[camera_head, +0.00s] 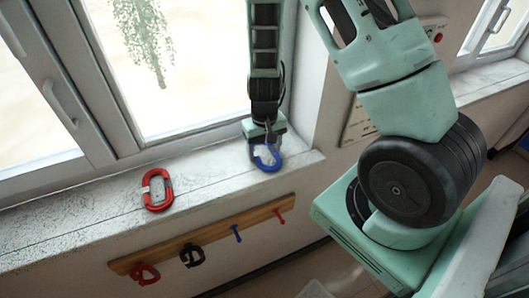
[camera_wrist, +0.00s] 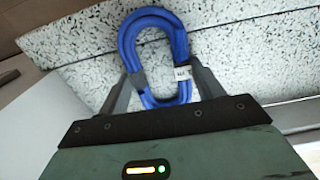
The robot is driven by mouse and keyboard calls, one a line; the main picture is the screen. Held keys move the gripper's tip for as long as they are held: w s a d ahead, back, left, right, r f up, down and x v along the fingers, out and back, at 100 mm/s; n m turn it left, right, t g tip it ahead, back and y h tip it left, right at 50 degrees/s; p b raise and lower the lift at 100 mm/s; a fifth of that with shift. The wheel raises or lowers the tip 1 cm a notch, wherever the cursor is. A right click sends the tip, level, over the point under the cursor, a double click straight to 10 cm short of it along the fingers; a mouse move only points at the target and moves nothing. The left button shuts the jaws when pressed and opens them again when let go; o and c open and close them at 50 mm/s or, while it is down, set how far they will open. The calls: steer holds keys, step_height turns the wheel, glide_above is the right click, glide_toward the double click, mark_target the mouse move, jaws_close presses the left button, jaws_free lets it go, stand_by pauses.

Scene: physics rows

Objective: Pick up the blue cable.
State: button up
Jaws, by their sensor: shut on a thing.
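The blue cable (camera_head: 268,163) is a coiled loop at the right end of the speckled window sill, under my gripper (camera_head: 264,147). In the wrist view the blue cable (camera_wrist: 153,22) shows as an oval loop with a dark tie on its left side and a white tag on its right. My gripper (camera_wrist: 160,88) is shut on the loop, with a finger against each side of it. The cable is at or close to the sill surface; I cannot tell whether it touches.
A red cable loop (camera_head: 157,189) lies on the sill (camera_head: 100,215) to the left. Below is a wooden peg rail (camera_head: 212,238) with a red loop (camera_head: 145,274) and a black loop (camera_head: 192,256) hanging, plus blue and red pegs. The window and wall corner are close behind.

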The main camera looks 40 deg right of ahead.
step_height(320, 180, up, 10)
stand_by(0.6)
stand_by(0.5)
